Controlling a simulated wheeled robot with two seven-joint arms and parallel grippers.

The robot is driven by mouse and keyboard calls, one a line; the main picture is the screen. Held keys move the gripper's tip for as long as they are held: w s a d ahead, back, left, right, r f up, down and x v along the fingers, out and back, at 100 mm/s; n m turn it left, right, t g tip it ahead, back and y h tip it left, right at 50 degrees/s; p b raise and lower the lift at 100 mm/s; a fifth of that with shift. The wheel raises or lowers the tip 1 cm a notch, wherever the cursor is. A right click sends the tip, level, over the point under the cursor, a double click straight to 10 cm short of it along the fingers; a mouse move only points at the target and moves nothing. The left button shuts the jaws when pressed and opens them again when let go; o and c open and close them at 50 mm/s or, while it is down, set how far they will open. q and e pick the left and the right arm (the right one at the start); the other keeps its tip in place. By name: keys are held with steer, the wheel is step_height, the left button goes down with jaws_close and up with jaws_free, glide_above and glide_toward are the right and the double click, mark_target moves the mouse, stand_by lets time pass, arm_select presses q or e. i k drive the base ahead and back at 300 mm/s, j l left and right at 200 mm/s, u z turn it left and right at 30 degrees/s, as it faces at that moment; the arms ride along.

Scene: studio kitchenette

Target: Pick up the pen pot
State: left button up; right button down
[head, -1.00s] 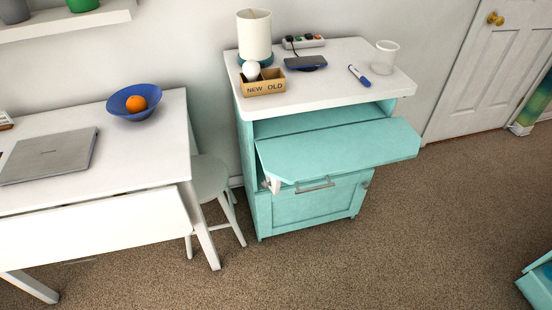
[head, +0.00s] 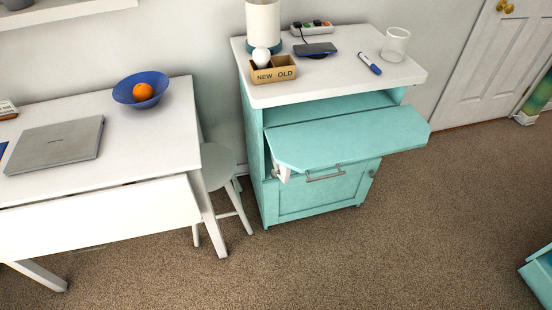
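A clear, frosted, empty cup that looks like the pen pot (head: 395,45) stands upright at the back right of the white top of the teal cabinet (head: 345,76). A blue and white marker pen (head: 369,63) lies on the cabinet top, just left of the pot and apart from it. Neither of my grippers shows in the head view.
The cabinet's teal flap (head: 350,138) sticks out below its top. A lamp (head: 263,25), a NEW/OLD box (head: 274,70), a phone (head: 315,49) and a power strip (head: 312,27) share the top. A white table (head: 150,140) and stool (head: 217,166) stand left. Carpet (head: 420,240) is clear in front.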

mark_target(396, 40)
steer(key=i+l, duration=0.2)
steer(key=l, duration=0.3)
steer(key=i+l+u, duration=0.15)
steer(key=l, duration=0.3)
steer(key=i+l, duration=0.2)
steer(key=l, duration=0.3)
steer(key=i+l+u, duration=0.15)
steer(key=l, duration=0.35)
steer(key=i+l, duration=0.15)
steer(key=l, duration=0.35)
steer(key=i+l+u, duration=0.1)
steer(key=l, duration=0.45)
steer(key=i+l+u, duration=0.1)
steer(key=l, duration=0.4)
steer(key=i+l, duration=0.15)
steer(key=l, duration=0.4)
steer(key=i+u, duration=0.05)
